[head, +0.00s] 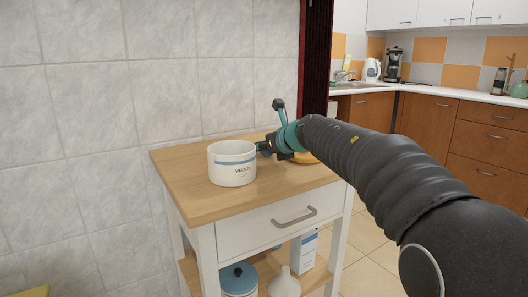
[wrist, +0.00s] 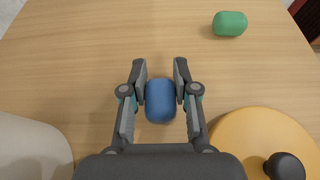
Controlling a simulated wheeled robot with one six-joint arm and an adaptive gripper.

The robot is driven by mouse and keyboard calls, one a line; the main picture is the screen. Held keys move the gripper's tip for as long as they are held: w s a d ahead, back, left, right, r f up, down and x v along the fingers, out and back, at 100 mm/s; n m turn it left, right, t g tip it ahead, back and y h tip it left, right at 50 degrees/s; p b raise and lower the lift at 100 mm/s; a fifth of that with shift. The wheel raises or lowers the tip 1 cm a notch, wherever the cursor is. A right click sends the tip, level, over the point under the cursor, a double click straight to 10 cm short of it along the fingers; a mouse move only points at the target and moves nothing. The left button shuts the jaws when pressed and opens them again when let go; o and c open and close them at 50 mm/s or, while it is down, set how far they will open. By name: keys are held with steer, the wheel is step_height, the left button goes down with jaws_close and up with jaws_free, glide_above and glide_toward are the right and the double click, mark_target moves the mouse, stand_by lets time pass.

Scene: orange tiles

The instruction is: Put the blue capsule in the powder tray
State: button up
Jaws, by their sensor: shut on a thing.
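The blue capsule (wrist: 160,101) lies between the two fingers of my gripper (wrist: 160,70), which is shut on it, just above or on the wooden top; I cannot tell which. The capsule is hidden there. The tub's pale side also shows at the lower left of the wrist view (wrist: 30,150). Nothing in view is clearly marked as a powder tray; the tub may be it, but its inside is hidden.
A green capsule (wrist: 229,23) lies on the wooden cart top (head: 200,205). A round orange-yellow lid (wrist: 235,130) with a black knob lies right of my gripper. A tiled wall (head: 100,120) stands behind the cart. A blue-lidded pot (head: 238,280) is on the lower shelf.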

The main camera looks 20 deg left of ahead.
steer(key=shift+f, duration=0.2)
steer(key=o, duration=0.9)
steer(key=shift+r, duration=0.15)
steer(key=v, duration=1.2)
